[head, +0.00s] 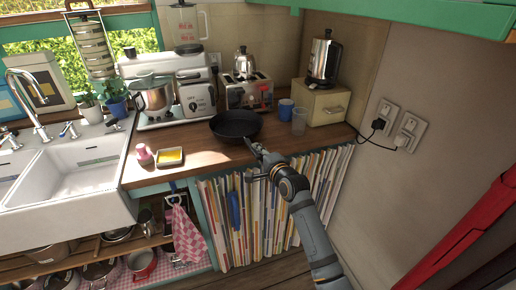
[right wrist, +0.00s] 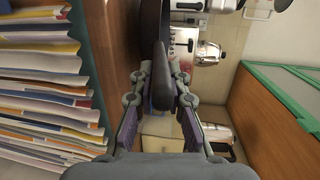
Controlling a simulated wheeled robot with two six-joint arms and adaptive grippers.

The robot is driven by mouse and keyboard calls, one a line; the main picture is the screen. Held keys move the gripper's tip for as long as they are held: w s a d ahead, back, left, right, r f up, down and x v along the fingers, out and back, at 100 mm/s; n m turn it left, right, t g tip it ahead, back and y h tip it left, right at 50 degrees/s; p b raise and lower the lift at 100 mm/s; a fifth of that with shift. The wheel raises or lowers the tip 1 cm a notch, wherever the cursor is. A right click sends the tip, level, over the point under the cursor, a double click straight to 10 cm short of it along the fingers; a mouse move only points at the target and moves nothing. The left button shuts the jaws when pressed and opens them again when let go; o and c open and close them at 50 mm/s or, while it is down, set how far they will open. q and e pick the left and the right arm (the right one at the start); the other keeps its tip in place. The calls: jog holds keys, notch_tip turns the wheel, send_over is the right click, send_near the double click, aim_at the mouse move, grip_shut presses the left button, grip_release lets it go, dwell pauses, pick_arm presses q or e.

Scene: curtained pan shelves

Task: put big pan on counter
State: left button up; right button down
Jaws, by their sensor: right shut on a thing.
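The big pan (head: 236,125) is black and round, and it looks about level over the wooden counter (head: 190,146). I cannot tell whether its base touches the counter. Its handle points toward the counter's front edge. My right gripper (head: 258,166) is shut on that handle at the front edge. In the right wrist view the dark handle (right wrist: 160,82) lies between the two fingers (right wrist: 160,95), and part of the pan (right wrist: 147,20) shows beyond it. My left gripper is in neither view.
A toaster (head: 248,92), a clear cup (head: 299,122) and a blue mug (head: 286,109) stand behind and right of the pan. A yellow sponge dish (head: 170,157) and a pink bottle (head: 145,155) are at the left front, beside the sink (head: 85,168).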

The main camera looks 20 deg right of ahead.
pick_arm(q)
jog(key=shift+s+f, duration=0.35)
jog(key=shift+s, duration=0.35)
pick_arm(e)
jog(key=shift+f, duration=0.4)
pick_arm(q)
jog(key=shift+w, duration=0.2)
pick_arm(e)
jog(key=shift+f, duration=0.1)
jog(key=shift+f, duration=0.35)
pick_arm(q)
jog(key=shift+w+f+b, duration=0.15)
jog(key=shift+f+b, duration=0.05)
jog(key=shift+b, duration=0.1)
pick_arm(e)
jog(key=shift+f, duration=0.35)
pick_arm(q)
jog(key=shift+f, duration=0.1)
pick_arm(e)
jog(key=shift+f, duration=0.2)
jog(key=c, duration=1.3)
grip_release()
jog(key=shift+s, duration=0.1)
jog(key=shift+o, duration=0.2)
jog(key=shift+f, duration=0.4)
jog(key=shift+r, duration=0.15)
jog(key=c, duration=0.4)
